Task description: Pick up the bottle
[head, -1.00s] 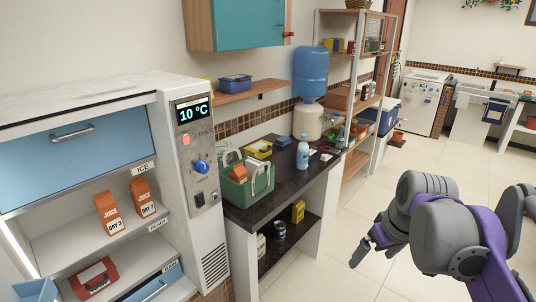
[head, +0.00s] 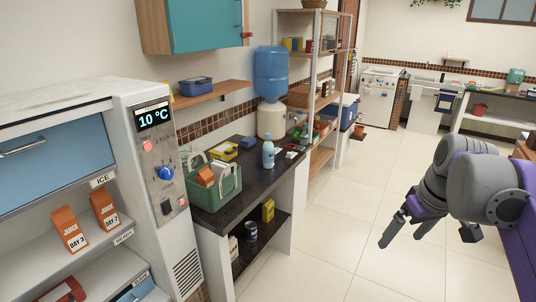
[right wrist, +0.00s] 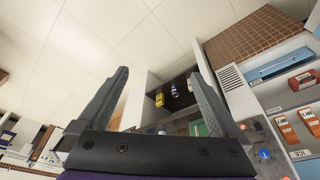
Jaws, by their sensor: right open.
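My right gripper (head: 403,239) is open and empty over the floor, to the right of the counter and well apart from the bottle. In the right wrist view its two fingers (right wrist: 160,95) are spread, with the counter's lower shelf showing between them; I cannot make out the bottle there. My left gripper is not in view.
The green crate (head: 226,189) with items in it stands left of the bottle. A large blue water jug (head: 271,73) on a cream base is behind it. A white refrigerator unit (head: 160,170) borders the counter on the left. The tiled floor (head: 335,225) is clear.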

